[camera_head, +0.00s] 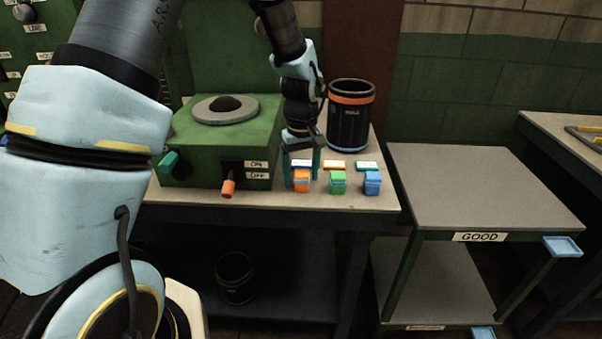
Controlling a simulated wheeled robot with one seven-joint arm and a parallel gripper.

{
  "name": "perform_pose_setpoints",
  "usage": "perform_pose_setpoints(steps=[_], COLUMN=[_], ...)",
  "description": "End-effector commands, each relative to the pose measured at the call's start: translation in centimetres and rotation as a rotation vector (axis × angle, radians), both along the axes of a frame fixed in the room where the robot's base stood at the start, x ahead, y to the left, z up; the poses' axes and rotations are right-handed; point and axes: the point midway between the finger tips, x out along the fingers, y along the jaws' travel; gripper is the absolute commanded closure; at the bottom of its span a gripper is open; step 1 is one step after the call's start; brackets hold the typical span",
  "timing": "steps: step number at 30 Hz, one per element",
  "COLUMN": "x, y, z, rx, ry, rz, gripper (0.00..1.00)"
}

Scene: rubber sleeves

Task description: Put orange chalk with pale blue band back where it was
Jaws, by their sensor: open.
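The orange chalk with a pale blue band (301,183) stands on the workbench near its front edge, leftmost in a row of three small coloured pieces. My gripper (302,172) points down at it from above and behind. Its teal fingers are open, one to each side of the orange chalk. I cannot tell whether a finger touches it. A green piece (337,183) and a blue piece (371,183) stand to its right. Behind the row lie small labels: a blue-edged one (301,162), an orange one (334,165) and a teal one (367,165).
A green machine box (215,150) with an orange-tipped lever (228,187) stands left of the row. A black bin with an orange rim (351,115) stands behind it. The trolley marked GOOD (480,185), to the right, has a bare top. Another bin (234,278) sits below.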

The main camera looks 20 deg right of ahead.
Motion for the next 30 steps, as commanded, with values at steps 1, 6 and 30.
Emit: perform_pose_setpoints(steps=[1,6,30], x=[0.0,0.0,-0.4], y=[0.0,0.0,0.0], z=[0.0,0.7,12.3], rx=[0.000,-0.001,-0.001], ry=[0.000,-0.002,0.000], rz=[0.000,0.000,0.000], gripper=[0.21,0.21,0.21])
